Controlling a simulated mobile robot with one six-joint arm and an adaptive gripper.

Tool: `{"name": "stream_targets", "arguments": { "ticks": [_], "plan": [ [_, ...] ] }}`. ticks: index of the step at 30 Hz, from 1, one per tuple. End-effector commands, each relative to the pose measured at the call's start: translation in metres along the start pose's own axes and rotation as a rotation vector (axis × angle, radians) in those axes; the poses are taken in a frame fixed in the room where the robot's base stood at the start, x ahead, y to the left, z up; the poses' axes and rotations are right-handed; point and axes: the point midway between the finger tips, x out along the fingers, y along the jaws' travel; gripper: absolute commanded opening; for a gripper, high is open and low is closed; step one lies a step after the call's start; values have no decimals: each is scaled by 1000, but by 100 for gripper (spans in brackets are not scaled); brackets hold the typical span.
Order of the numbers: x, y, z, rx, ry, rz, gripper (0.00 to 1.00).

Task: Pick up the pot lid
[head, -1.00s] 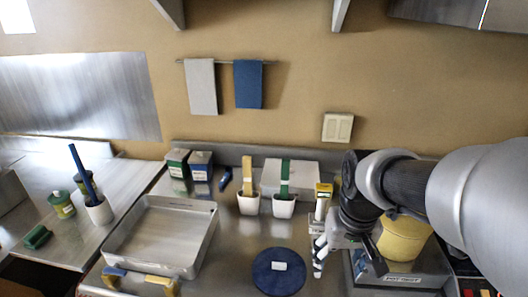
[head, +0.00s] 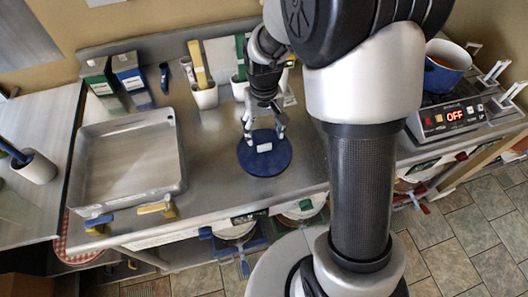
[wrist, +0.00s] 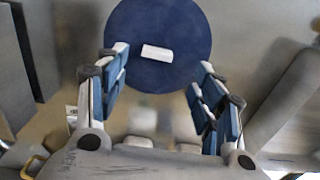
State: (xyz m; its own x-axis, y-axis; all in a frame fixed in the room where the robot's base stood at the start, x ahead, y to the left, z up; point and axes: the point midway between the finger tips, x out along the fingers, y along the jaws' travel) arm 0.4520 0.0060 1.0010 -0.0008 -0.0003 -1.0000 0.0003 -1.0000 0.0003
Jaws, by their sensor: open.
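The pot lid (head: 252,161) is a flat dark blue disc with a small white block handle (head: 265,147). It lies on the steel counter (head: 215,150). My gripper (head: 264,134) is open and empty, pointing down over the lid's far part. In the wrist view the lid (wrist: 160,22) is at the top centre, with its white handle (wrist: 157,53) between the lines of the two open blue-padded fingers (wrist: 161,75). The fingers do not grip the handle. Their exact height above the lid cannot be told.
A steel tray (head: 82,170) stands left of the lid, with blue and yellow clamps (head: 155,208) at its front. White holders (head: 204,97) and cartons (head: 128,72) stand behind. A blue pot (head: 443,78) sits on a burner reading OFF (head: 455,117) at right. Counter around the lid is clear.

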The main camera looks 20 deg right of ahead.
Motion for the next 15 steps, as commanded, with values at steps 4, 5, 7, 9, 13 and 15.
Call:
{"name": "stream_targets", "arguments": {
  "ticks": [4, 5, 7, 9, 13, 15],
  "plan": [
    [21, 0, 0, 0, 0, 0, 62],
    [22, 0, 0, 0, 0, 0, 62],
    [25, 0, 0, 0, 0, 0, 62],
    [27, 0, 0, 0, 0, 0, 62],
    [41, 2, -2, 1, -1, 0, 62],
    [52, 4, -2, 1, -1, 0, 62]
  ]
}}
